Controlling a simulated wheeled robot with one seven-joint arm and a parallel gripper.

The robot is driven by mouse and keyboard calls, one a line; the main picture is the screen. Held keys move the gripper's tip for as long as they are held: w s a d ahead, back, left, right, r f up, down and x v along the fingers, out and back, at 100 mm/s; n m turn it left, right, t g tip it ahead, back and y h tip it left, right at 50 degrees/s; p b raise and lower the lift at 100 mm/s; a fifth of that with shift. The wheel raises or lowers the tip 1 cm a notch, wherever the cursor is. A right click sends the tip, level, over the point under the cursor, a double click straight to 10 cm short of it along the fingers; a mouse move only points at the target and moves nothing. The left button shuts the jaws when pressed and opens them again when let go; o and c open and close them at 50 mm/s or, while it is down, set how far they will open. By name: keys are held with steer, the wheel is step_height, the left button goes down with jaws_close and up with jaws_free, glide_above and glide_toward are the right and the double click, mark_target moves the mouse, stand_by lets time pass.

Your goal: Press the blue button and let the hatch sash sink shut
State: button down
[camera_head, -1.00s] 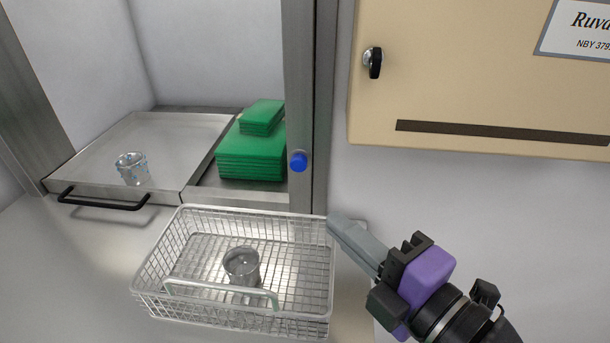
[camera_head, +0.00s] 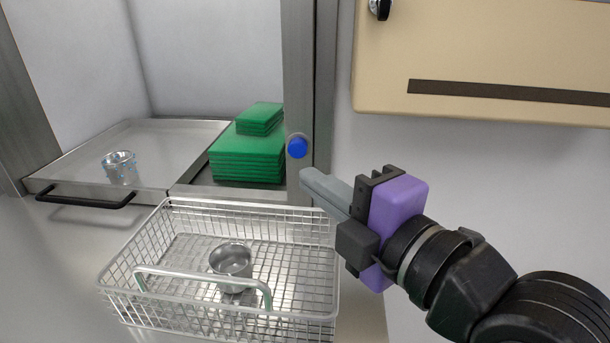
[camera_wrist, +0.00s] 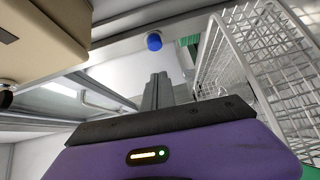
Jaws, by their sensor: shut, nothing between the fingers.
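The blue button (camera_head: 297,146) sticks out from the grey metal post (camera_head: 299,75) at the right side of the hatch opening. It also shows in the wrist view (camera_wrist: 154,41), ahead of my fingers. My gripper (camera_head: 306,176) is shut and empty, its fingertips a little below the button and apart from it in the head view. The hatch opening stands open to the left of the post. The sash itself I cannot make out.
A wire basket (camera_head: 318,228) holding a metal cup (camera_head: 231,260) stands just below and left of my gripper. A beige cabinet (camera_head: 480,50) hangs at upper right.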

mark_target(289, 150)
steer(key=shift+w+a+f+p, duration=0.1)
steer(key=shift+w+a+p, duration=0.25)
steer(key=shift+w, duration=0.8)
steer(key=shift+w+a+p, duration=0.3)
steer(key=shift+w+a, duration=0.1)
steer(key=shift+w, duration=0.8)
steer(key=shift+w+a+f+p, duration=0.1)
steer(key=shift+w+a+p, duration=0.25)
steer(key=shift+w, duration=0.8)
